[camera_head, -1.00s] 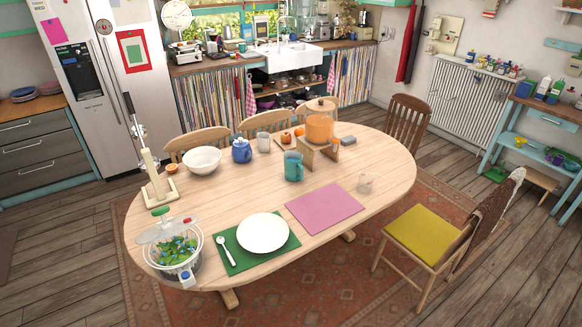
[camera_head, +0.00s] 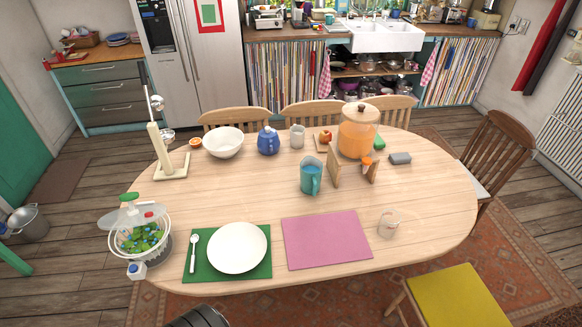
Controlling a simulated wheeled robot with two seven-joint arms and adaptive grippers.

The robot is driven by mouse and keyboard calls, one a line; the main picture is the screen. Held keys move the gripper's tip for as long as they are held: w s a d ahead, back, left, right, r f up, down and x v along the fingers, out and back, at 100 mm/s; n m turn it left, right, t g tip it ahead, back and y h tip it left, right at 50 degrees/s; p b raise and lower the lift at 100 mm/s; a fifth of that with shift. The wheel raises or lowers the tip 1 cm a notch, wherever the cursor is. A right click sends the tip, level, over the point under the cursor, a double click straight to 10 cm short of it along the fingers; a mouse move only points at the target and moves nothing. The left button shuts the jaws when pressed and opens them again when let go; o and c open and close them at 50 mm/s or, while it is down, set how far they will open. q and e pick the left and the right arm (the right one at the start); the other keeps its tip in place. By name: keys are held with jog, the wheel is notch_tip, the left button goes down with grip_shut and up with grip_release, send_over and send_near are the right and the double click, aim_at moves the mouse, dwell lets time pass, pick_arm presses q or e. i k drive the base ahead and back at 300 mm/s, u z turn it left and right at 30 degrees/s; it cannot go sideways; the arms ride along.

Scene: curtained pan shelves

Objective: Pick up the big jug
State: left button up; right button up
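A teal jug (camera_head: 311,177) with a handle stands upright near the middle of the oval wooden table (camera_head: 430,207). A larger lidded glass vessel (camera_head: 357,131) holding orange liquid stands behind it to the right. I cannot tell for sure which of the two is the big jug. Wooden pieces (camera_head: 333,166) stand in front of the glass vessel. Neither of my grippers is in view. A dark rounded part at the bottom edge appears to be mine.
On the table are a white bowl (camera_head: 223,142), blue pot (camera_head: 268,141), salad spinner (camera_head: 140,236), white plate (camera_head: 237,247), pink mat (camera_head: 326,239) and clear glass (camera_head: 389,223). Chairs (camera_head: 234,119) stand along the far side; a yellow-seated chair (camera_head: 457,297) is at front right.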

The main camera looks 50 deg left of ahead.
aim_at(310, 169)
jog(key=u, duration=0.8)
jog(key=i, duration=0.95)
jog(key=u, duration=1.05)
